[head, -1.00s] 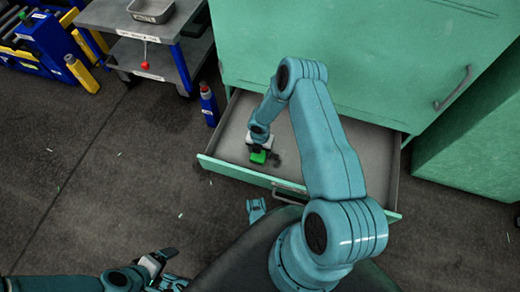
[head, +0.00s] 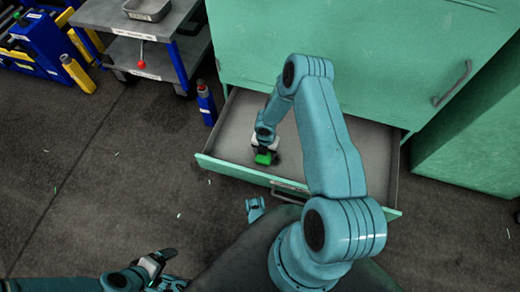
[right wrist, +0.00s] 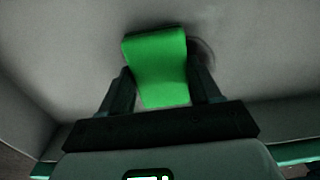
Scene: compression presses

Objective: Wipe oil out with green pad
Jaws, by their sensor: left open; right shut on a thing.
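The green pad (head: 264,158) is in my right gripper (head: 266,151), inside the open drawer (head: 345,170) near its front left part. In the right wrist view the pad (right wrist: 158,70) is between the two dark fingers of the shut right gripper (right wrist: 165,82). A dark oil smudge (right wrist: 203,55) shows on the drawer floor just right of the pad; part of it is hidden behind the pad. I cannot tell whether the pad touches the floor. My left gripper (head: 165,268) is open and empty, low over the ground outside the drawer.
The green cabinet (head: 350,55) stands behind the drawer, with another cabinet (head: 470,140) at the right. A blue bottle (head: 206,104) stands left of the drawer. A grey cart (head: 150,45) with a metal tray (head: 148,9) is at the upper left. The floor at left is mostly clear.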

